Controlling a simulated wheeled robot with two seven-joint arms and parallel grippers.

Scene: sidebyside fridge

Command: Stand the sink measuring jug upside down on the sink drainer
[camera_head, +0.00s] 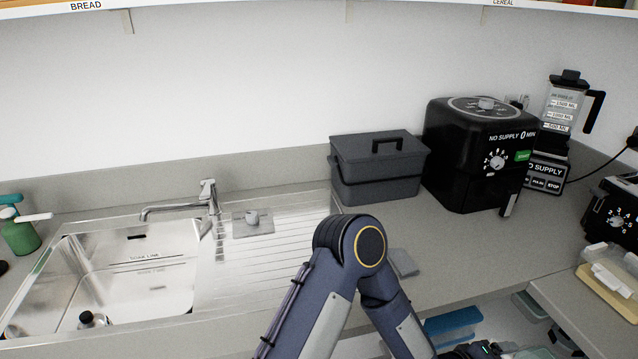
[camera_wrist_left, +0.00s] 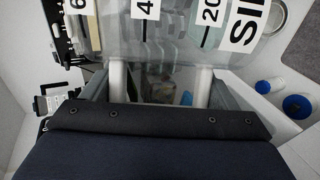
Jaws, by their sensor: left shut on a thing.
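The sink measuring jug (camera_wrist_left: 175,45) shows close up in the left wrist view. It is clear plastic with white number labels and a larger label cut off at the edge. My left gripper (camera_wrist_left: 160,85) is shut on it, with one pale finger on each side of the view. The jug's full shape and tilt cannot be told. In the head view my arm bends down to the lower right, and I cannot make out the jug there. The sink drainer (camera_head: 285,262) is the ribbed steel surface right of the basin, partly behind my arm. My right gripper is not in view.
The tap (camera_head: 208,195) stands between basin (camera_head: 130,275) and drainer. A lidded grey bin (camera_head: 378,168) and black air fryer (camera_head: 480,150) stand right.

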